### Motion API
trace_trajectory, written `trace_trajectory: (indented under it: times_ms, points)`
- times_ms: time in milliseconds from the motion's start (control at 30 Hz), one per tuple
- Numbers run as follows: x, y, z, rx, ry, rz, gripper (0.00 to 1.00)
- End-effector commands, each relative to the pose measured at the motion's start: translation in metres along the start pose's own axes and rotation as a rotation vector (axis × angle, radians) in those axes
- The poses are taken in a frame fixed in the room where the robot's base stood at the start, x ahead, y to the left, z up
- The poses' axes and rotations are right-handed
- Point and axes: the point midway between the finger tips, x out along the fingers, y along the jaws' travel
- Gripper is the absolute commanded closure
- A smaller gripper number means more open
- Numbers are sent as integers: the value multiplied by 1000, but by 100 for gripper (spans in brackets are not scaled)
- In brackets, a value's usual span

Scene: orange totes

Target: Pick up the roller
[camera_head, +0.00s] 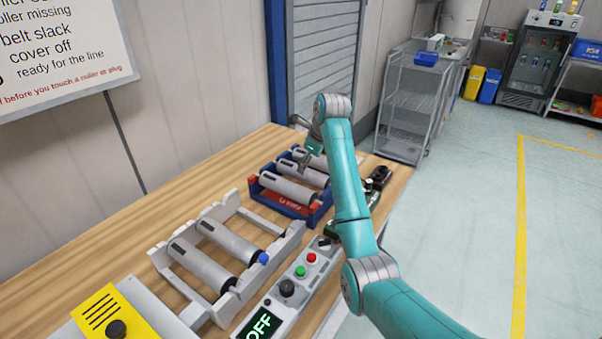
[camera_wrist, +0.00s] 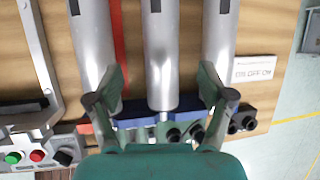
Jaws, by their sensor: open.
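A blue and red rack (camera_head: 284,206) on the bench holds several grey rollers lying side by side. A near roller (camera_head: 289,189) shows clearly, with others behind it partly hidden by my arm. In the wrist view a middle roller (camera_wrist: 162,60) lies between a left roller (camera_wrist: 95,45) and a right roller (camera_wrist: 218,35). My gripper (camera_wrist: 160,98) is open and empty, its fingers spread on either side of the middle roller. The fingers overlap the lower ends of the outer rollers in the picture; contact cannot be told. My gripper also shows above the rack (camera_head: 308,140).
A grey conveyor frame (camera_head: 240,290) with rollers stands left of the rack. A control box (camera_head: 285,290) reading OFF, with red and green buttons, runs along the front. A yellow cover (camera_head: 110,315) lies front left. A wall is behind the bench (camera_head: 60,265); bare wood lies between.

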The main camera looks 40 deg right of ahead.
Motion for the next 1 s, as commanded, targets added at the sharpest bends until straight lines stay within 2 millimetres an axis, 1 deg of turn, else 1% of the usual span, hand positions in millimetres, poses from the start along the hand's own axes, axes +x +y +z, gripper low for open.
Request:
trace_trajectory:
  times_ms: [33, 100, 367, 600, 700, 967, 1000]
  points:
    - [8, 0, 0, 0, 1, 1, 20]
    - [16, 0, 0, -1, 1, 1, 20]
    - [33, 0, 2, -1, 0, 0, 20]
    - [66, -1, 4, 0, 1, 1, 20]
    - [74, -2, 5, 0, 0, 0, 20]
    - [76, -2, 5, 0, -1, -1, 20]
    - [76, -2, 5, 0, -1, -1, 25]
